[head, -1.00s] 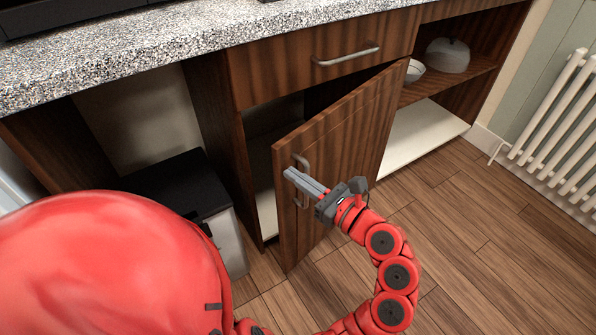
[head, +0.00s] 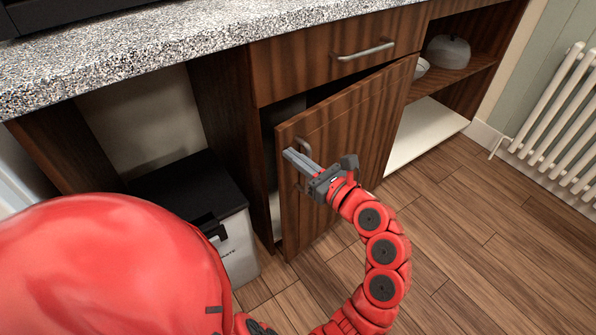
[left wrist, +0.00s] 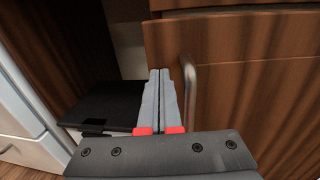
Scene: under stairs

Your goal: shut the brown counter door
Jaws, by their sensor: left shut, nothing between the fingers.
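The brown counter door (head: 348,155) stands slightly ajar under the drawer in the head view, its free edge on the left and a dark gap behind it. It also fills the right side of the left wrist view (left wrist: 245,85). The door has a metal handle (head: 303,150), which shows upright beside the fingers in the left wrist view (left wrist: 188,95). My left gripper (head: 290,155) is shut and empty, with its fingers at the door's front near the handle. I cannot tell whether they touch it. My right gripper is not in view.
A drawer with a bar handle (head: 365,51) sits above the door under the speckled countertop (head: 200,42). A black-lidded bin (head: 235,240) stands left of the door. Open shelves (head: 425,130) are to the right, then a white radiator (head: 560,120). The wooden floor in front is clear.

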